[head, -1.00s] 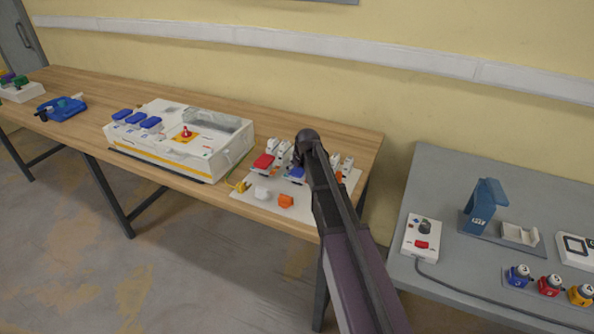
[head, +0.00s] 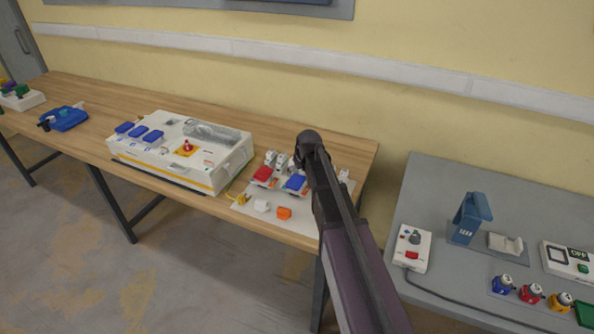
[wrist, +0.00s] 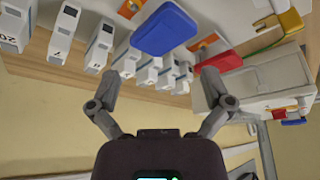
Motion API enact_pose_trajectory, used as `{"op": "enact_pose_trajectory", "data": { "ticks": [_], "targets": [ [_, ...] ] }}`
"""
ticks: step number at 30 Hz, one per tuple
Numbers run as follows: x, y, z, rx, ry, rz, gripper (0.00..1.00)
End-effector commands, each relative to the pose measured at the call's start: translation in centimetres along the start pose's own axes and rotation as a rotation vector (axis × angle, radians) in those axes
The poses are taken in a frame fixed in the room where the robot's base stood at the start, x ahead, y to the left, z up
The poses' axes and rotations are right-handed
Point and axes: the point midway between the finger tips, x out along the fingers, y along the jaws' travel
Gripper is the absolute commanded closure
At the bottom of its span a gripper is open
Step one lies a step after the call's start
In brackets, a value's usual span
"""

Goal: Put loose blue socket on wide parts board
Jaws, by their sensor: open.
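A blue-topped socket (head: 295,184) sits on a pale board (head: 303,218) at the right end of the wooden table, right of a red-topped one (head: 262,174). In the wrist view the blue top (wrist: 165,27) lies ahead of my open gripper (wrist: 163,85), apart from it. The red top (wrist: 220,58) shows close to the right finger in that view. Nothing is between the fingers. In the head view my arm hides part of the board, and the fingertips cannot be made out.
A row of white numbered blocks (wrist: 100,45) stands near the left finger. A white piece (head: 262,206) and an orange piece (head: 284,213) lie at the board's front. A large white box (head: 180,155) with blue tops stands left. A grey table (head: 440,210) is at right.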

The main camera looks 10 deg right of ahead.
Motion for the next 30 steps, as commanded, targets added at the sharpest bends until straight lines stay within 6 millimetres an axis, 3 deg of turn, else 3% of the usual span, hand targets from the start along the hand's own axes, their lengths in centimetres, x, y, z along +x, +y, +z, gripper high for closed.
{"op": "enact_pose_trajectory", "data": {
  "ticks": [3,10,30],
  "targets": [
    [-1.4,0.0,-0.1,0.0,0.0,0.0,0.0],
    [-2.5,0.0,0.0,0.0,0.0,0.0,0.0],
    [-2.7,-0.1,0.0,-0.001,0.0,0.0,0.0]
  ]
}}
